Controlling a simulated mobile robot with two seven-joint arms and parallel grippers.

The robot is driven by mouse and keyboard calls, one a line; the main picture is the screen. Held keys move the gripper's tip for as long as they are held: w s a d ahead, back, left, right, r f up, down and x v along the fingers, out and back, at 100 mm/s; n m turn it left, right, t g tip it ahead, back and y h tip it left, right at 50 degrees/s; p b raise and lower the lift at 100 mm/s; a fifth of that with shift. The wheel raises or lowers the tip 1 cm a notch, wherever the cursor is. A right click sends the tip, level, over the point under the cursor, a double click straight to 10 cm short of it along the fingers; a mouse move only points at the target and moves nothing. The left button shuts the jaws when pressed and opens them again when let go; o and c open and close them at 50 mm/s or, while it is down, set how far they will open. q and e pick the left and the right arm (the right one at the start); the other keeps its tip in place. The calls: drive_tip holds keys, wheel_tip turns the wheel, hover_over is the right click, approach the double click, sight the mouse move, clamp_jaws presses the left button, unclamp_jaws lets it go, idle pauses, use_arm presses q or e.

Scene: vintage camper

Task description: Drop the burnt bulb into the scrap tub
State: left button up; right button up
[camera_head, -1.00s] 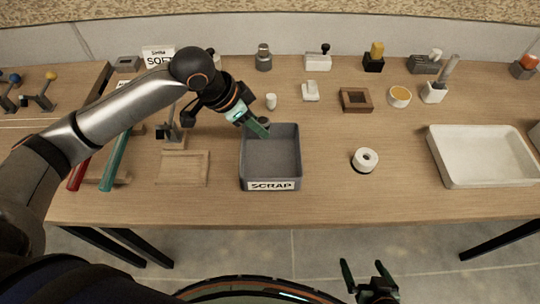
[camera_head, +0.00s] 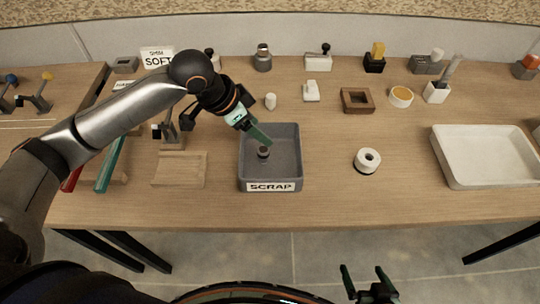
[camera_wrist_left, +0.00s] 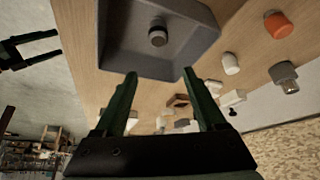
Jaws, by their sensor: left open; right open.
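The grey scrap tub (camera_head: 241,160), with a SCRAP label on its front, stands near the table's front edge. A small dark cylindrical piece, apparently the burnt bulb (camera_head: 264,152), is inside it on the floor. The left wrist view shows the bulb (camera_wrist_left: 158,33) apart from my fingers, in the tub (camera_wrist_left: 130,66). My left gripper (camera_head: 268,142) is open and empty, its fingertips over the tub just above the bulb. It also shows in the left wrist view (camera_wrist_left: 159,75). My right gripper (camera_head: 362,270) is open and empty in front of the table, low in the view.
A wooden block (camera_head: 180,170) lies left of the tub. A white roll (camera_head: 367,160) and a large white tray (camera_head: 440,165) stand to the right. Several small items line the back. The table between tub and roll is clear.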

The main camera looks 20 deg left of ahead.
use_arm(q)
drive_tip(key=v, duration=1.2)
drive_tip(key=shift+r, duration=0.25)
drive_tip(key=shift+a, duration=0.1)
